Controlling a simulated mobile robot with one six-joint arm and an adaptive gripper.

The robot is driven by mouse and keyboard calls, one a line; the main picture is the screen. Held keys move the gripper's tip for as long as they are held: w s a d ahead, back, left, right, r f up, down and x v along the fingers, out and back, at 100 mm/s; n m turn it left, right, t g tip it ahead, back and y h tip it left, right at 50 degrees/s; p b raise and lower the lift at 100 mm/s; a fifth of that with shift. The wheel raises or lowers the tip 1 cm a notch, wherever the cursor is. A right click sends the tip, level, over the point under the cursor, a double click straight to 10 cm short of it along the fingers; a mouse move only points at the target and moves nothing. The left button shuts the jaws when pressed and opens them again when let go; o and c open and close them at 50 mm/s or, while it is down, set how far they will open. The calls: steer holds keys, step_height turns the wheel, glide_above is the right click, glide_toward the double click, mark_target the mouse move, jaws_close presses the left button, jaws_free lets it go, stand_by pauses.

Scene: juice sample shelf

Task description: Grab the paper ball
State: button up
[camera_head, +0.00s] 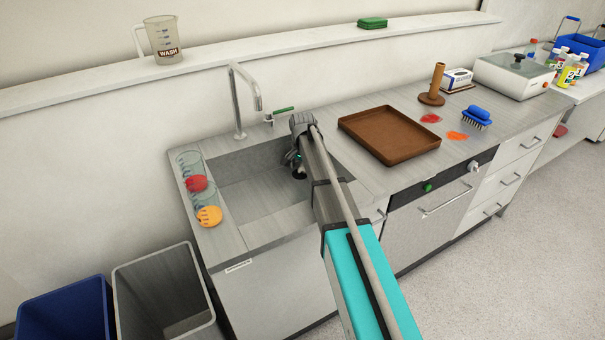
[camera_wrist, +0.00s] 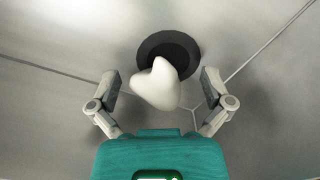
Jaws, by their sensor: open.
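The paper ball (camera_wrist: 160,86) is a white, lumpy lump in the wrist view. It lies in the sink (camera_head: 237,191), partly over the dark round drain (camera_wrist: 168,50). My gripper (camera_wrist: 160,83) is open, with one finger on each side of the ball and a visible gap on both sides. In the head view my gripper (camera_head: 299,170) reaches down into the right part of the sink, and the ball is hidden there behind the arm and the sink wall.
A faucet (camera_head: 243,95) stands behind the sink. A brown tray (camera_head: 390,150) sits on the counter to the right. Sink walls surround my gripper. Bins (camera_head: 165,290) stand at lower left.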

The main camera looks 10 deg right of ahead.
steer(key=shift+c, duration=0.3)
steer(key=c, duration=0.9)
